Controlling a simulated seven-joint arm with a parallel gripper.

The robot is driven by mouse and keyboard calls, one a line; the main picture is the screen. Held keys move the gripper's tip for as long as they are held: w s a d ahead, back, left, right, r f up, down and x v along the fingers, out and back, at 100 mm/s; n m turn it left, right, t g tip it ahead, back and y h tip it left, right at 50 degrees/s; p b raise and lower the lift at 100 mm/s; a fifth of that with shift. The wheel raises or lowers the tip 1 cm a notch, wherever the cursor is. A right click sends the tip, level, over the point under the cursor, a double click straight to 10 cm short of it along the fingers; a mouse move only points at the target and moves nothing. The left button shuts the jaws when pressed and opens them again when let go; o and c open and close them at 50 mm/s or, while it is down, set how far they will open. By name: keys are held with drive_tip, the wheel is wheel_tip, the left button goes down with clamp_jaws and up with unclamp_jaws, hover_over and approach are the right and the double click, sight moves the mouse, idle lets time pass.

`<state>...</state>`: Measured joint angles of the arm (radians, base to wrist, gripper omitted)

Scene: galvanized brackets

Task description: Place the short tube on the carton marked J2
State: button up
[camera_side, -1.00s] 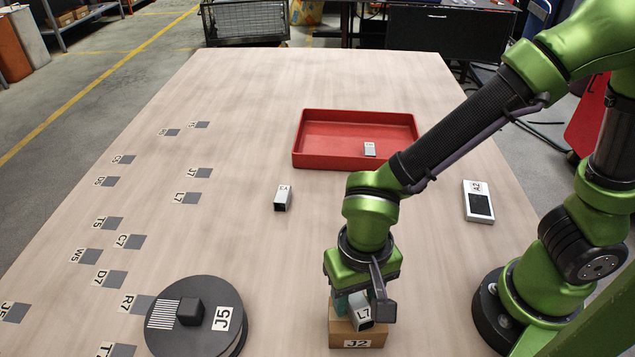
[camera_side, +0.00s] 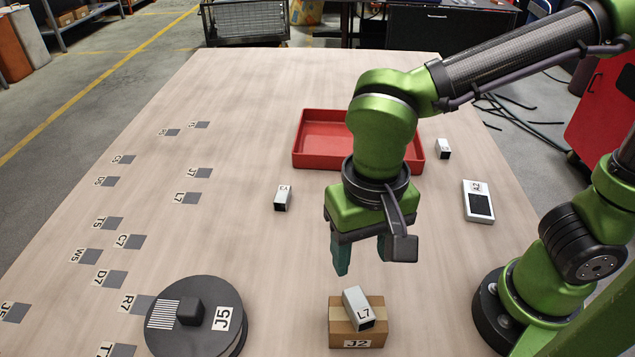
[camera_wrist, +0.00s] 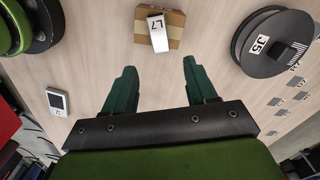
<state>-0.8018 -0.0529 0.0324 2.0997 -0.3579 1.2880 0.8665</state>
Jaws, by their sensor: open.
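The short tube, a light grey square tube marked L7 (camera_side: 357,302), lies on its side on top of the brown carton marked J2 (camera_side: 342,328), turned at an angle to the carton's edges. In the wrist view the tube (camera_wrist: 157,32) also lies across the carton (camera_wrist: 174,42). My gripper (camera_side: 363,262) is open and empty above the carton, clear of the tube. In the wrist view its two green fingers (camera_wrist: 158,68) are spread apart with nothing between them.
A black round reel marked J5 (camera_side: 185,345) stands left of the carton. A red tray (camera_side: 310,158) is behind my gripper, its inside partly hidden. Two other grey tubes (camera_side: 283,198) (camera_side: 443,149) and a white device marked A2 (camera_side: 478,201) stand apart on the table.

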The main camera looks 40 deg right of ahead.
drive_tip(key=w+d+r+t+y, duration=0.1)
drive_tip(key=d+r+t, duration=0.2)
drive_tip(key=d, duration=0.6)
drive_tip(key=w+d+r+t+y, duration=0.1)
drive_tip(key=w+d+r+t, duration=0.1)
drive_tip(key=d, duration=0.8)
drive_tip(key=shift+w+r+t, duration=0.25)
drive_tip(key=shift+r+t, duration=0.5)
drive_tip(key=shift+t, duration=0.35)
